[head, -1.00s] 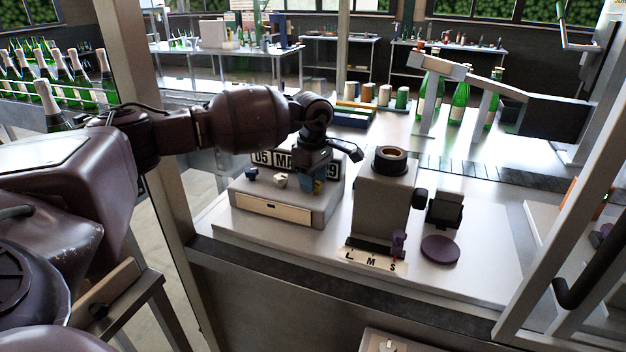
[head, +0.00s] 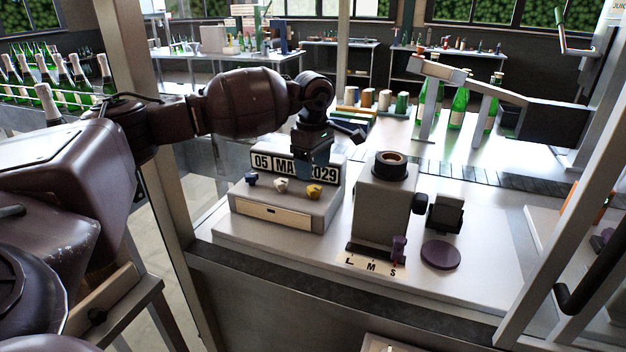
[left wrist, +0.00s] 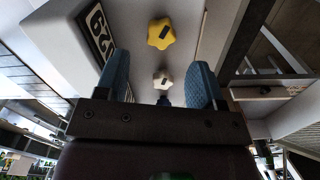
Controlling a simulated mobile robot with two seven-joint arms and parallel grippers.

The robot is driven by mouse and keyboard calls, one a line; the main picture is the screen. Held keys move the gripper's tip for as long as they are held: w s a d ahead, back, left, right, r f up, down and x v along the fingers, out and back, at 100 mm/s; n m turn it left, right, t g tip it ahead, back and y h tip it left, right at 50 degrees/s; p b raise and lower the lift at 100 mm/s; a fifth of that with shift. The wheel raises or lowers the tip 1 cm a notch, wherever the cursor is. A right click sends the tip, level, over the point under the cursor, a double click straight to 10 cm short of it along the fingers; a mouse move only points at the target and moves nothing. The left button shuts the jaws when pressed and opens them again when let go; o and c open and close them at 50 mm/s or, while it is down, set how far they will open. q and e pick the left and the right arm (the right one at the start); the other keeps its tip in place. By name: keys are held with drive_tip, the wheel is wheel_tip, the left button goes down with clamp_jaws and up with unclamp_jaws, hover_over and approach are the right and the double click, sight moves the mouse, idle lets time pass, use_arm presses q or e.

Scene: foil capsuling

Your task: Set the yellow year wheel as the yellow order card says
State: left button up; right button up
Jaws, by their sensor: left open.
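The yellow year wheel (head: 314,191) is the rightmost of three knobs on the front of the date block (head: 262,214). The display above it reads 05, MA and 029, with part hidden by my left gripper. My left gripper (head: 318,165) is above and behind the yellow wheel, apart from it. In the left wrist view the yellow wheel (left wrist: 161,33) lies ahead of the two blue fingers (left wrist: 158,82), which are spread and empty. The white knob (left wrist: 162,78) shows between the fingers. I cannot make out a yellow order card. My right gripper is not in view.
A blue knob (head: 251,179) is at the block's left. A grey press (head: 384,205) stands to the right, with an L M S scale (head: 371,265) at its foot and a purple disc (head: 440,254) beside it. Green bottles (head: 458,105) stand behind.

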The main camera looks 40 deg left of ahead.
sight(313, 187)
use_arm(q)
wheel_tip(313, 187, up, 6)
drive_tip(key=shift+f, duration=0.15)
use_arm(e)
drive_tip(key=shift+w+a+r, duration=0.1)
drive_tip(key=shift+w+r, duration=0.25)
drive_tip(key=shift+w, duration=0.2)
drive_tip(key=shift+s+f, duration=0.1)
